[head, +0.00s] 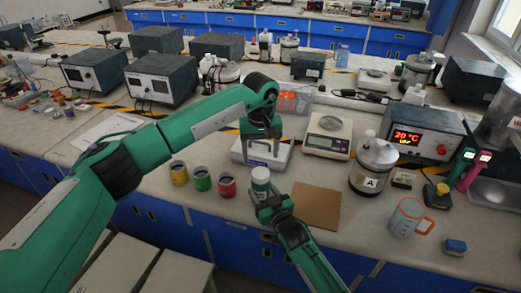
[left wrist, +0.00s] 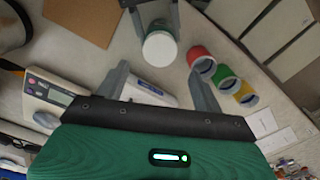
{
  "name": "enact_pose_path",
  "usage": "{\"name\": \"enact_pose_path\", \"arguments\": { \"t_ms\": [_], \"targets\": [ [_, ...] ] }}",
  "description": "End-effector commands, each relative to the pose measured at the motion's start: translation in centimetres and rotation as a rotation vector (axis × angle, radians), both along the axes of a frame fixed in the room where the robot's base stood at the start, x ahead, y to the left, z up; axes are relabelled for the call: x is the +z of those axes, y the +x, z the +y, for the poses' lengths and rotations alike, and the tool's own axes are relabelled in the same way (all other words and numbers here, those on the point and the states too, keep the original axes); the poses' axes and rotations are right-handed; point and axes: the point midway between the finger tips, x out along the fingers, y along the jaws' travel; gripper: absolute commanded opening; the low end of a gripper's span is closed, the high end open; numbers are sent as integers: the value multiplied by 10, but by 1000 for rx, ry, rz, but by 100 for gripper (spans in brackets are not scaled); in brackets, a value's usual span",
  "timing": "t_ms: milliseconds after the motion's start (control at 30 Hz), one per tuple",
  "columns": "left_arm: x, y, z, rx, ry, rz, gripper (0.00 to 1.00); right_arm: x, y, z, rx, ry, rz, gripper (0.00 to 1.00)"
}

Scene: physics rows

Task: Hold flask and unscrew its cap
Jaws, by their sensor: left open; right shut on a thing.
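The flask (head: 260,186) is a small upright container with a green body and a white cap (head: 260,172). My right gripper (head: 268,198) is shut on the flask's body near the front of the bench. My left gripper (head: 262,148) is open and empty, pointing down above and slightly behind the flask. In the left wrist view the white cap (left wrist: 160,50) shows from above, just beyond the open fingers of my left gripper (left wrist: 158,85). The fingers are not around the cap.
Yellow (head: 179,173), green (head: 202,179) and red (head: 227,185) cups stand left of the flask. A brown board (head: 316,207) lies to the right. A measuring jug (head: 405,216) is at right.

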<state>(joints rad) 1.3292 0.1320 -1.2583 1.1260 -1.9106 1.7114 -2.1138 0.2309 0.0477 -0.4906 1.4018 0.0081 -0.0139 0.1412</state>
Motion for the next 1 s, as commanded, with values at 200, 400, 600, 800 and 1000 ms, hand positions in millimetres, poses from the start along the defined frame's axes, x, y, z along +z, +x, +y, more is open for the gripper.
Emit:
{"name": "enact_pose_path", "arguments": {
  "t_ms": [200, 400, 600, 800, 1000],
  "targets": [
    [-20, -1, 0, -20, -1, 4, 68, -1, 0, 0, 0, 0, 1, 0],
    [-52, -1, 0, -18, 0, 4, 68, -1, 0, 0, 0, 0, 1, 0],
    [-74, -1, 0, -18, 0, 3, 68, -1, 0, 0, 0, 0, 1, 0],
    [-80, 0, 0, -18, -1, 0, 68, -1, 0, 0, 0, 0, 1, 0],
    [-80, 0, 0, -17, 0, 0, 64, -1, 0, 0, 0, 0, 1, 0]
  ]
}}
